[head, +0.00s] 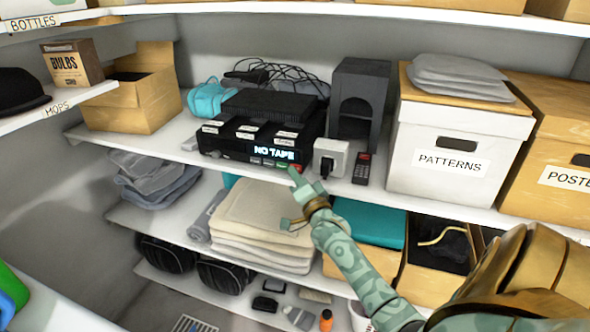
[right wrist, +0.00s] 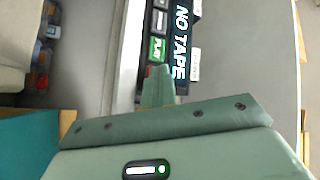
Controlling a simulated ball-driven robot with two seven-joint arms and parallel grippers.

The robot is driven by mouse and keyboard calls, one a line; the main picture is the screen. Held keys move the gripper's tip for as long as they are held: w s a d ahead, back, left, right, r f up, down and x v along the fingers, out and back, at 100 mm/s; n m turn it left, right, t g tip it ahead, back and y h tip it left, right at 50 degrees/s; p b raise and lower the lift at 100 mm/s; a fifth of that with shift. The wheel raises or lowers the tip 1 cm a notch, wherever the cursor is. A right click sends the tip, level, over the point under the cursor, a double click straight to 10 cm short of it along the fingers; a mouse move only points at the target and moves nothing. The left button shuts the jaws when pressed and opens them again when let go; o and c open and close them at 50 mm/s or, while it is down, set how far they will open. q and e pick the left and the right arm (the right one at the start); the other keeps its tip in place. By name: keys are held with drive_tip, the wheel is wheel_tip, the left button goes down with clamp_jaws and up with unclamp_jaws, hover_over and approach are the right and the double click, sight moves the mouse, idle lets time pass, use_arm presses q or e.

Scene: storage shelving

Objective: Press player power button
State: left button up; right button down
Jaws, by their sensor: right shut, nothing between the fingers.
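The black player (head: 232,135) sits on the middle shelf, its lit display (head: 273,153) reading "NO TAPE". A row of small buttons runs below the display, with a green PLAY button (right wrist: 157,48) and a red button (right wrist: 153,71) beside it. My right gripper (head: 294,174) is shut and empty, its tip in front of the red end of the button row. In the right wrist view its fingertips (right wrist: 158,78) overlap the red button; I cannot tell whether they touch it. My left gripper is not in view.
A white plug-in box (head: 330,156) and a small black remote (head: 362,168) stand right of the player. Folded towels (head: 262,215) lie on the shelf below.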

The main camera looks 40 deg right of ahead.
drive_tip(key=shift+s+a, duration=0.1)
drive_tip(key=shift+s+a+p, duration=0.35)
drive_tip(key=shift+a+p, duration=0.25)
drive_tip(key=shift+p, duration=0.05)
drive_tip(key=a+p, duration=0.1)
drive_tip(key=s+a+p, duration=0.1)
drive_tip(key=a, duration=0.1)
drive_tip(key=s+a+p, duration=0.1)
drive_tip(key=shift+s+a, duration=0.15)
drive_tip(key=shift+a, duration=0.05)
idle(1.0)
